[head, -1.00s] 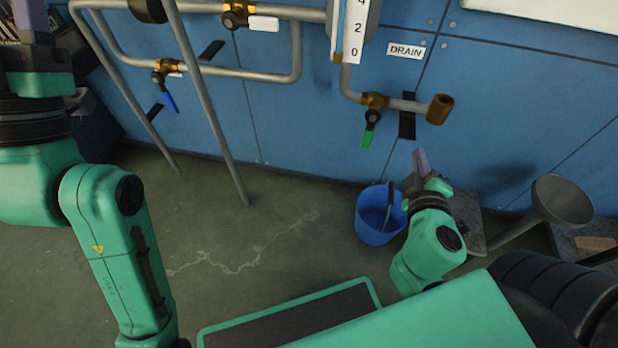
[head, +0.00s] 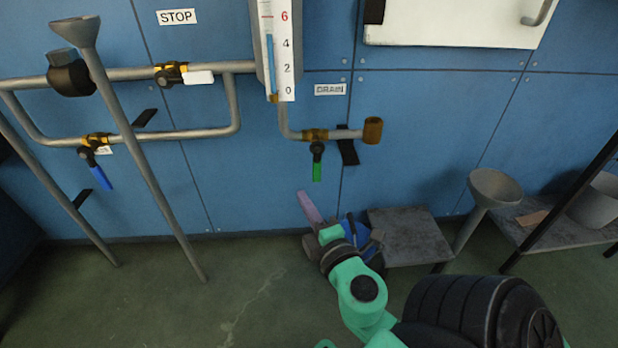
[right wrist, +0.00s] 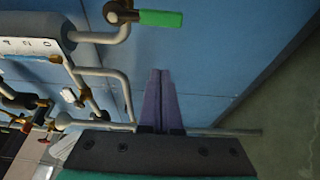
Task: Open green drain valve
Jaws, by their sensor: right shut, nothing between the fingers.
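The green drain valve handle (head: 317,171) hangs straight down from its brass valve body on the drain pipe (head: 345,134), under the DRAIN label (head: 330,90). My left gripper is outside the head view.
A blue bucket (head: 375,252) is partly hidden behind my right arm. A grey stand (head: 410,237) and a funnel (head: 495,188) are to the right. A slanted pipe with a funnel top (head: 150,160) and a blue-handled valve (head: 99,177) are at left.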

